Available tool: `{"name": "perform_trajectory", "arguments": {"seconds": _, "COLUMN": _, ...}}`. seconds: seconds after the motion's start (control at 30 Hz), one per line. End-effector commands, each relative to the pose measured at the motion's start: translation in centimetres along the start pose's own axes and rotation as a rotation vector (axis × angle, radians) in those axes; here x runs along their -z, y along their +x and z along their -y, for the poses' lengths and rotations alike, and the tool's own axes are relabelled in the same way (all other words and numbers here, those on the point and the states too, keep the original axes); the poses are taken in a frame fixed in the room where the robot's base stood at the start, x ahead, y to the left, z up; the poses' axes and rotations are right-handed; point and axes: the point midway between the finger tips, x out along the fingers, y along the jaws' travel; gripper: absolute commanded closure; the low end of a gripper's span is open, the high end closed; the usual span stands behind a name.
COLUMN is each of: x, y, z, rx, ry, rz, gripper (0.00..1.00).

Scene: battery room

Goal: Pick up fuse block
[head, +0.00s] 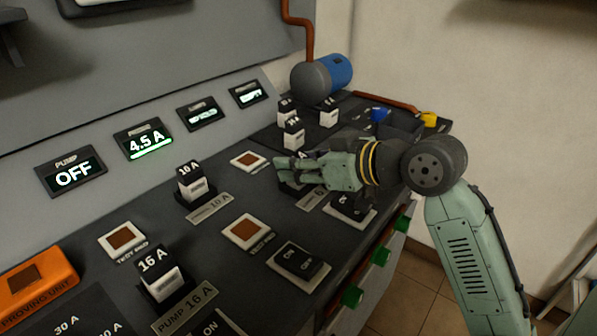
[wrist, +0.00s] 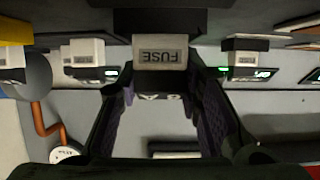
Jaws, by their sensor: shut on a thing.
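A fuse block (wrist: 160,54) with a pale face marked FUSE and a dark top sits between my fingers in the wrist view, which is upside down. My gripper (wrist: 160,84) is shut on it, with one dark finger at each side. In the head view my gripper (head: 285,165) is low over the bench, right of the 10 A fuse block, and hides most of the held block. A dark holder (head: 291,187) shows just below the fingers. I cannot tell whether the block is still seated in it.
A 10 A fuse block (head: 193,184) and a 16 A fuse block (head: 158,272) stand in holders on the dark bench (head: 205,240). More blocks (head: 293,132) stand behind my gripper, near a blue-grey motor (head: 322,75). Rocker switches (head: 298,262) and green knobs (head: 352,296) line the front.

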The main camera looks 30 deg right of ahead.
Motion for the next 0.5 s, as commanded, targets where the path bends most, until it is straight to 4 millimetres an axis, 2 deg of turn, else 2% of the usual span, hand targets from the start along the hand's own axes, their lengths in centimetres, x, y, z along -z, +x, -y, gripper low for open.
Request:
{"name": "perform_trajectory", "arguments": {"seconds": 0.13, "x": 0.0, "y": -0.01, "z": 0.0, "rx": 0.0, "ry": 0.0, "rz": 0.0, "gripper": 0.97}}
{"name": "perform_trajectory", "arguments": {"seconds": 0.5, "x": 0.49, "y": -0.16, "z": 0.0, "rx": 0.0, "ry": -0.001, "rz": -0.001, "gripper": 0.98}}
